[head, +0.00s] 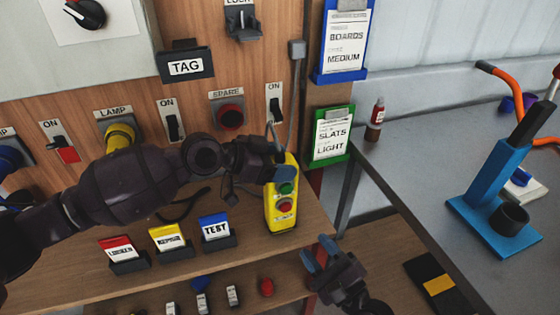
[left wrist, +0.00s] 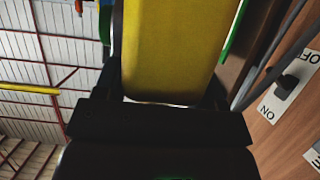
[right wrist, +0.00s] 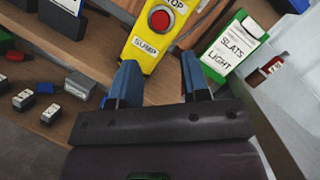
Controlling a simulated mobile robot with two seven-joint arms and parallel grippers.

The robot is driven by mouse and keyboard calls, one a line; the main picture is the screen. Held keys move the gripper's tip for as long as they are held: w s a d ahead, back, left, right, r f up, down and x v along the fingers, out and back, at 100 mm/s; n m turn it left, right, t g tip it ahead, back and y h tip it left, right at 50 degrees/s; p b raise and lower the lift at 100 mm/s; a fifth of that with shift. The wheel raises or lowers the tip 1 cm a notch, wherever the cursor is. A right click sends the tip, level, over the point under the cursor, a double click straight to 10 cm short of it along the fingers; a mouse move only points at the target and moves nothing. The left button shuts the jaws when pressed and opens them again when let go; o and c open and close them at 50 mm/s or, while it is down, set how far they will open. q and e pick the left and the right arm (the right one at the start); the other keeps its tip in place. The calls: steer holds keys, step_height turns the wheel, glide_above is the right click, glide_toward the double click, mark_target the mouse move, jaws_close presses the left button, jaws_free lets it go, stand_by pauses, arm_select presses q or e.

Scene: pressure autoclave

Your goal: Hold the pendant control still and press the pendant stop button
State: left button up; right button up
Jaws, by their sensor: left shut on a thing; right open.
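The yellow pendant control (head: 281,215) hangs upright in front of the wooden panel, with a green button (head: 286,188) above a red stop button (head: 284,205). My left gripper (head: 283,165) is shut on the upper part of the pendant. In the left wrist view the yellow body (left wrist: 172,50) fills the space between the fingers. My right gripper (head: 320,252) is open and empty, below and to the right of the pendant, apart from it. In the right wrist view the red stop button (right wrist: 161,20) lies beyond the fingertips (right wrist: 160,75), under the word STOP.
Tag holders in red, yellow and blue (head: 213,228) stand on the shelf left of the pendant. A green-framed SLATS LIGHT card (head: 331,134) hangs to its right. A blue tool stand (head: 495,190) is on the grey bench. Small blocks (head: 233,296) lie on the lower shelf.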

jaws_close()
stand_by(1.6)
